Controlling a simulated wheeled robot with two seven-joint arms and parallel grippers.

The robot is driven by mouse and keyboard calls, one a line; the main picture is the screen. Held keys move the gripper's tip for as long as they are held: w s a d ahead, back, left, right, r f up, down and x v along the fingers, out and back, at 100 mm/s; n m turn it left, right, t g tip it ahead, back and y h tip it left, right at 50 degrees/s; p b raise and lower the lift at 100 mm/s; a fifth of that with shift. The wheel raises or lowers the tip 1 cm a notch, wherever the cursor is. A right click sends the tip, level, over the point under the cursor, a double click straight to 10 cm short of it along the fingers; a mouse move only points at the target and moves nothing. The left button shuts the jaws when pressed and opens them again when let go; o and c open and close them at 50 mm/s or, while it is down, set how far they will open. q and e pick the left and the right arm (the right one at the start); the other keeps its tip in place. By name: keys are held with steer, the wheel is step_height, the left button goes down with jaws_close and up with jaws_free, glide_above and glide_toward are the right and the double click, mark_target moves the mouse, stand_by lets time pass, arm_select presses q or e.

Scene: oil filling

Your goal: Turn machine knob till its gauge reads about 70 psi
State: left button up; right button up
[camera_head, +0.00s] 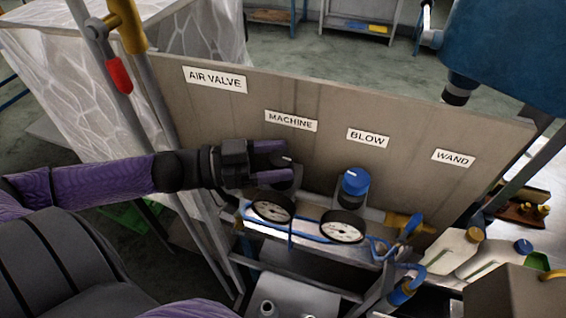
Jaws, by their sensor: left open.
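A board (330,148) carries the labels AIR VALVE, MACHINE, BLOW and WAND. Below the MACHINE label (291,120) sits the machine knob (284,172), dark and mostly hidden by my gripper. My left gripper (282,163) comes in from the left with purple fingers around or beside the knob; it is open, and I cannot tell whether it touches. The machine gauge (273,207), a round white dial, is just below the gripper; its reading is too small to tell. My right gripper is not in view.
A blue knob (355,183) and a second gauge (342,227) stand right of the machine knob, under BLOW. A yellow valve (409,223) and blue hose lie further right. White jugs (453,249) stand at the lower right. A pipe with a red handle (119,75) rises at the left.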

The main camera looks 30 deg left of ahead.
arm_select(q)
steer(key=shift+w+d, duration=0.25)
steer(key=shift+d, duration=0.05)
steer(key=c, duration=1)
steer(key=shift+r+p, duration=0.25)
steer(key=shift+p, duration=0.35)
steer(key=n+t+y+p, duration=0.2)
steer(key=n+y+p, duration=0.1)
steer(key=y+p, duration=0.1)
steer(key=n+t+y+p, duration=0.3)
steer(key=n+y+p, duration=0.1)
steer(key=y+p, duration=0.1)
steer(key=shift+d+t+p, duration=0.1)
steer(key=shift+t+p, duration=0.2)
steer(key=shift+p, duration=0.1)
steer(key=n+y+p, duration=0.1)
steer(key=n+y, duration=0.1)
steer(key=y, duration=0.1)
steer(key=shift+f+t, duration=0.1)
steer(key=shift+t, duration=0.2)
steer(key=shift+f+n+y+p, duration=0.1)
steer(key=shift+n+y+p, duration=0.5)
steer(key=shift+n+y, duration=0.9)
steer(key=shift+y, duration=0.7)
